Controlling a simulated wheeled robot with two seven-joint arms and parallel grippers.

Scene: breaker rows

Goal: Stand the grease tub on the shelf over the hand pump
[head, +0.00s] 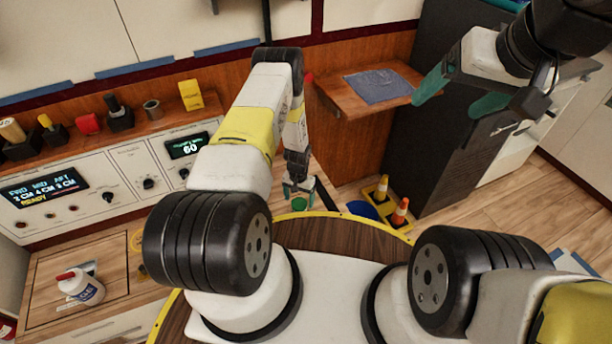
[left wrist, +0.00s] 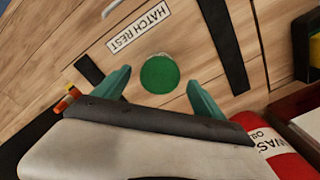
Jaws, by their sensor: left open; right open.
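A round green-topped thing (left wrist: 159,74), perhaps the grease tub, sits on a wooden surface in the left wrist view, below the "HATCH REST" label. Its green top also shows in the head view (head: 299,204), partly hidden by my gripper. My left gripper (head: 298,190) is open above it, with one finger to each side of it in the left wrist view (left wrist: 160,80); contact cannot be told. My right gripper (head: 461,98) is open and empty at upper right, near a wooden shelf (head: 340,94) with a blue cloth. I cannot make out a hand pump.
A back ledge (head: 150,126) holds several small items above a control panel (head: 115,185). A red-and-white container (left wrist: 272,148) is close to the left gripper.

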